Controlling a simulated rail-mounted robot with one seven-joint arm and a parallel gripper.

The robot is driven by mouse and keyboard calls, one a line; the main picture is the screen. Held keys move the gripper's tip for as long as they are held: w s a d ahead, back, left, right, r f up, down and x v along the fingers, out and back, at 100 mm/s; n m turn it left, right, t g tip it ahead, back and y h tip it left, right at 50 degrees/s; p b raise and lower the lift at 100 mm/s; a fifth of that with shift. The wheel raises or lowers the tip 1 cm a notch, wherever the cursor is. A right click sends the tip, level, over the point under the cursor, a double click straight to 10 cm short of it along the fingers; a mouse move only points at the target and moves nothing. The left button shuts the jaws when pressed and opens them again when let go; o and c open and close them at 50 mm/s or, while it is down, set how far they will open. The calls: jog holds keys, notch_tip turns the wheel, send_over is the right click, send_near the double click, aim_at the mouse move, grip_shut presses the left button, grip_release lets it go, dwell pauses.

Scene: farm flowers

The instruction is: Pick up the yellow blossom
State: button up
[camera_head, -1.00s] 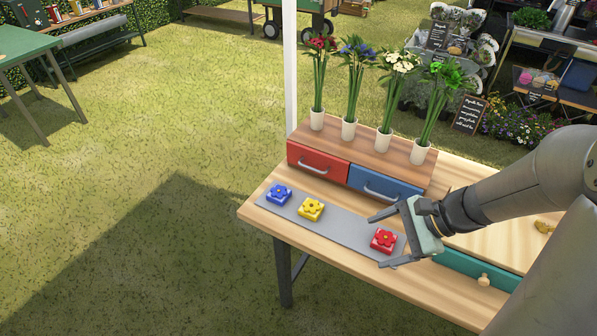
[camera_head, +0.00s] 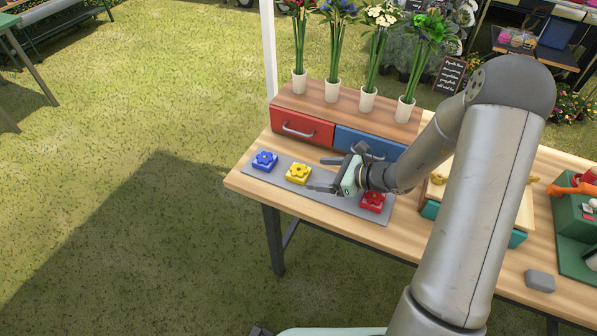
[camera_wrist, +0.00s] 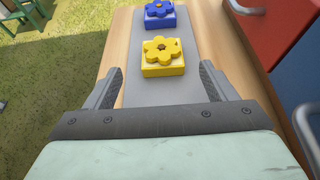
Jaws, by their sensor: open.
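The yellow blossom (camera_head: 298,171) sits on a yellow block on the grey strip (camera_head: 338,207), between the blue and red blossoms. It also shows in the wrist view (camera_wrist: 161,48), just ahead of the fingers and roughly centred between them. My gripper (camera_head: 322,174) is open and empty, to the right of the yellow blossom, its fingers pointing left toward it. In the wrist view the two fingertips (camera_wrist: 160,78) stand apart on either side of the strip. The blossom is apart from the fingers.
The blue blossom (camera_head: 264,160) lies beyond the yellow one. The red blossom (camera_head: 373,201) is beside my wrist. A red drawer (camera_head: 301,126) and blue drawer (camera_head: 366,145) stand behind the strip, with several potted flowers on top. A green tool box (camera_head: 577,235) is at right.

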aim_at(300, 171)
jog(key=p+x, duration=0.1)
jog(key=x, duration=0.5)
jog(key=shift+w+a+f, duration=0.15)
jog(key=shift+w+f, duration=0.05)
jog(key=c, duration=1.1)
